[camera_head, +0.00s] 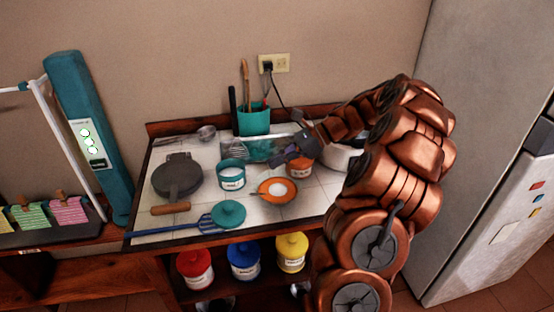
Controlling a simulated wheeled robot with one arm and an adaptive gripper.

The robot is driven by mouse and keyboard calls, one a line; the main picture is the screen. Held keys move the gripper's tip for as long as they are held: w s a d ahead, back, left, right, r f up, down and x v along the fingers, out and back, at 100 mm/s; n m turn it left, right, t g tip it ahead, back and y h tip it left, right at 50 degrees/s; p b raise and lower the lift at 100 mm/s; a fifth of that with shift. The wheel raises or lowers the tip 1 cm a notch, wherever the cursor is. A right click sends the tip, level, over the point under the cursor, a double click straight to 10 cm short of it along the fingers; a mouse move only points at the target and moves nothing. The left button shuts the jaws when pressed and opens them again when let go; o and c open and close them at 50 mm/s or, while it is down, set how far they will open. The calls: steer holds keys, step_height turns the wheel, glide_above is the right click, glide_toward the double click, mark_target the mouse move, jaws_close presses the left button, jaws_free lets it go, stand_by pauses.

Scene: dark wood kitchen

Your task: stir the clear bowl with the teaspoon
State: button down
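My gripper (283,158) is dark grey and hangs over the back middle of the tiled counter, coming in from the right. It is small in the picture, and I cannot tell whether it is open or shut, or holding anything. A see-through glassy vessel (260,149) stands just left of it and behind; it may be the clear bowl, but its shape is partly hidden. I cannot make out a teaspoon. An orange-rimmed saucer (289,190) lies in front of my gripper. An orange jar (301,170) stands beneath and right of my gripper, partly covered by it.
A teal-labelled jar (232,177) with white contents and a teal lid (229,213) are left of the saucer. A dark pan (177,176), blue spatula (175,229) and teal utensil holder (253,120) are also on the counter (309,207). A white pot (338,158) is partly behind my arm.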

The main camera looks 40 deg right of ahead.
steer(key=shift+f+b, duration=0.45)
steer(key=shift+f, duration=2.2)
steer(key=shift+w, duration=0.2)
